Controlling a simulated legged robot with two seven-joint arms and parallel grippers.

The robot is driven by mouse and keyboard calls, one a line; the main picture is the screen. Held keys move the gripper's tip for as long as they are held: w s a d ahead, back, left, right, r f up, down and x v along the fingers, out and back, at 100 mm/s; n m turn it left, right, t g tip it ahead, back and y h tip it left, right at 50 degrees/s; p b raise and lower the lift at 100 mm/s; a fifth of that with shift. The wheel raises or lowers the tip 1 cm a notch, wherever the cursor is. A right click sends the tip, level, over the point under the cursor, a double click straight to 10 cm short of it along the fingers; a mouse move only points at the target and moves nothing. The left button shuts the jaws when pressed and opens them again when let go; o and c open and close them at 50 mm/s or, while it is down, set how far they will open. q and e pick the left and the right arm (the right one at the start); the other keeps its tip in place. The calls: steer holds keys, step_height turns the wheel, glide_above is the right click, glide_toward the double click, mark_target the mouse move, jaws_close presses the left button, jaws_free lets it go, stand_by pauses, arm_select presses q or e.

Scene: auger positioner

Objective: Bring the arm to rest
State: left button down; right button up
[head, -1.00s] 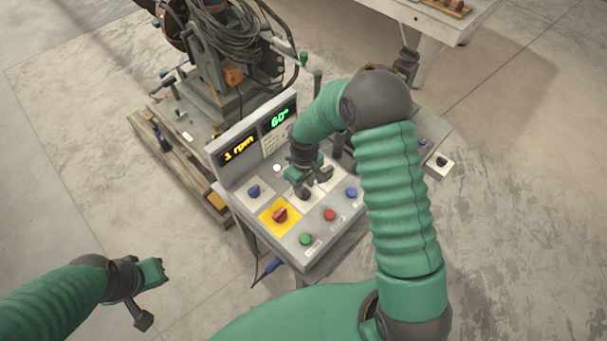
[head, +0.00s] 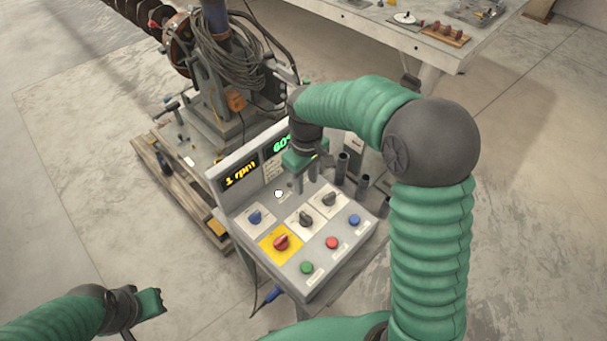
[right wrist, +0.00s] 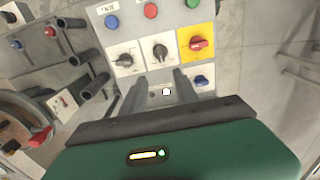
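My right arm (head: 430,240) is green and ribbed and bends over the control panel (head: 355,260). My right gripper (head: 306,182) hangs above the back of the panel, just in front of its displays. In the right wrist view its two fingers (right wrist: 160,90) are apart, with nothing between them, and point at the panel near the black knobs. My left gripper (head: 143,318) is at the lower left, away from the panel and partly cut off by the frame; its finger state is unclear. The display reads 1 rpm (head: 241,174); the other display (head: 282,143) is partly hidden by my right gripper.
The panel has black knobs (head: 306,219), a red knob on yellow (head: 281,242), and blue, red and green buttons. Upright dark tubes (head: 342,165) stand beside it. Behind are a machine with coiled cable (head: 232,62) and a workbench (head: 400,38). The floor at left is clear.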

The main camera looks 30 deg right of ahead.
steer(key=shift+s, duration=0.1)
steer(key=s+a+f+m+t+b, duration=0.1)
steer(key=s+f+m, duration=0.1)
steer(key=s, duration=0.5)
steer(key=s+a+f+m+t, duration=0.1)
steer(key=s+a+f, duration=0.1)
steer(key=s, duration=0.5)
steer(key=shift+a+f+m+t+b, duration=0.3)
steer(key=shift+f+m+b, duration=0.1)
steer(key=shift+f, duration=0.25)
steer(key=shift+a, duration=0.1)
stand_by(0.5)
